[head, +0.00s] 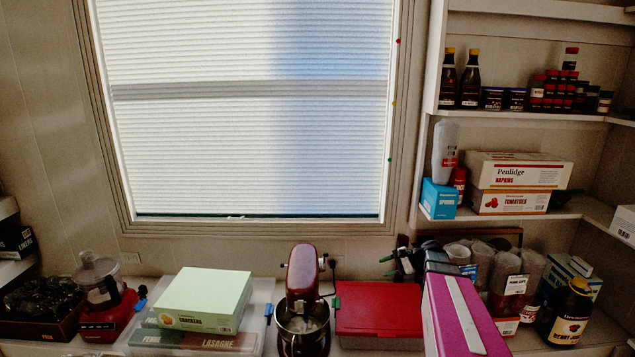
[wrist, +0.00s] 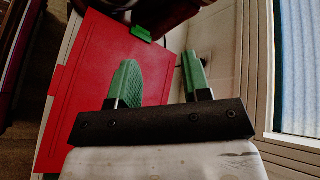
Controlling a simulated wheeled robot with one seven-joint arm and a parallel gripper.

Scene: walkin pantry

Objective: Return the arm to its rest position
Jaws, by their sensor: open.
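My gripper (wrist: 160,78) is open in the wrist view, with two green fingers apart and nothing between them. In the head view my gripper (head: 388,266) points left, above the back edge of a red flat lid (head: 378,308) on the counter. The same red lid (wrist: 85,85) lies beyond the fingers in the wrist view. My magenta arm link reaches in from the lower right of the head view and hides part of the counter.
A red stand mixer (head: 303,285) stands left of the lid. A crackers box (head: 207,299) and a food processor (head: 100,290) are further left. Jars and a dark bottle (head: 570,318) crowd the right. Stocked shelves (head: 520,214) rise above, beside a bright window (head: 245,110).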

